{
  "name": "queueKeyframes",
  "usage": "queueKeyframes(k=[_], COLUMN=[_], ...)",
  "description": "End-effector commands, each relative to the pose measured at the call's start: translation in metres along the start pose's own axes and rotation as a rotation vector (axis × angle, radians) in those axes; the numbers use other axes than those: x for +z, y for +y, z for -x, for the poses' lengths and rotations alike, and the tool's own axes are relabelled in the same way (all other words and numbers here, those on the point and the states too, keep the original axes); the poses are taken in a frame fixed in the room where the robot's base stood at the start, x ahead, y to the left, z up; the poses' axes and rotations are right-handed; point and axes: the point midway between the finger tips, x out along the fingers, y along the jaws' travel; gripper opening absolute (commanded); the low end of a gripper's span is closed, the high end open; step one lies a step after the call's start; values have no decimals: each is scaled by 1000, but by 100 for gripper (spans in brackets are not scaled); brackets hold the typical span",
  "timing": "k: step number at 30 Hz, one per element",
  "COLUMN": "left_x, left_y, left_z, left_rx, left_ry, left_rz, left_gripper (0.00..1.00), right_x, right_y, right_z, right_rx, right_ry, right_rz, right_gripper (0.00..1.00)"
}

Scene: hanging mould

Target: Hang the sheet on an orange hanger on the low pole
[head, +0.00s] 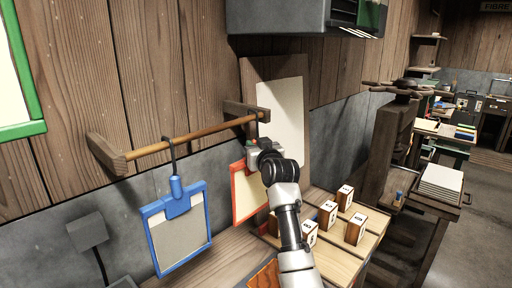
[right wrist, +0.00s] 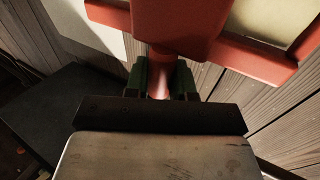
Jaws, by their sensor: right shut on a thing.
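The orange hanger (head: 234,196) is a frame around a pale sheet (head: 248,194); its neck also shows in the right wrist view (right wrist: 160,58). My right gripper (head: 256,147) is shut on this neck, and its dark fingers close around it in the right wrist view (right wrist: 160,82). The frame hangs below the gripper, partly hidden by my arm. The low pole (head: 190,137) is a brown rod on wall brackets, and the gripper is near its right end. My left gripper is not in view.
A blue hanger (head: 157,240) with a grey sheet hangs on the pole, left of the orange one. Several wooden blocks (head: 327,214) stand on the bench below right. A dark box (head: 280,16) juts from the wall above. A pale board (head: 284,122) leans behind.

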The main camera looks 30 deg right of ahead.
Motion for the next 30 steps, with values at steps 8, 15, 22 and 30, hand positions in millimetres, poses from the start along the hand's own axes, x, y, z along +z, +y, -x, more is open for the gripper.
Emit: queueKeyframes(k=[8,15,22,30], left_x=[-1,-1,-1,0], left_y=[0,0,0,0], left_z=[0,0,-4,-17], left_rx=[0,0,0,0], left_ry=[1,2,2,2], left_rz=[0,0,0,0], left_gripper=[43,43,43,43], right_x=[-1,0,2,3], right_y=[0,0,0,0], right_z=[0,0,10,58], right_rx=[0,0,0,1], right_ry=[1,1,0,2], right_rz=[0,0,0,2], right_gripper=[47,54,54,54])
